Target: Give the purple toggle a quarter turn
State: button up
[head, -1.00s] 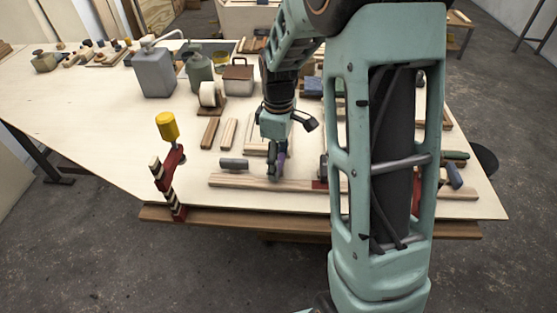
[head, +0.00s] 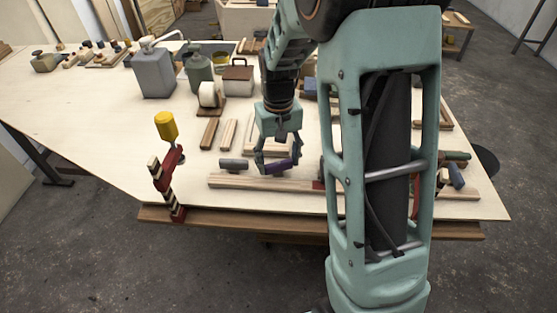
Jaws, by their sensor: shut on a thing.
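The purple toggle (head: 280,167) shows in the head view as a short bar lying roughly left to right, low between my fingers, by the long wooden strip near the table's front edge. My gripper (head: 279,163) points down over it and is shut on it, one finger towards each end. The fingers hide parts of the toggle, and what it is mounted on cannot be made out.
A grey cylinder (head: 234,164) lies just left of my gripper, behind the wooden strip (head: 230,181). A red clamp with a yellow handle (head: 166,126) stands at the table's front edge. A tape roll (head: 209,95) and grey can (head: 155,72) stand farther back.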

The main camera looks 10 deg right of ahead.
aim_at(279, 163)
jog(key=shift+m, duration=2.2)
jog(key=o, duration=1.2)
jog(key=shift+c, duration=0.2)
notch_tip(279, 163, up, 12)
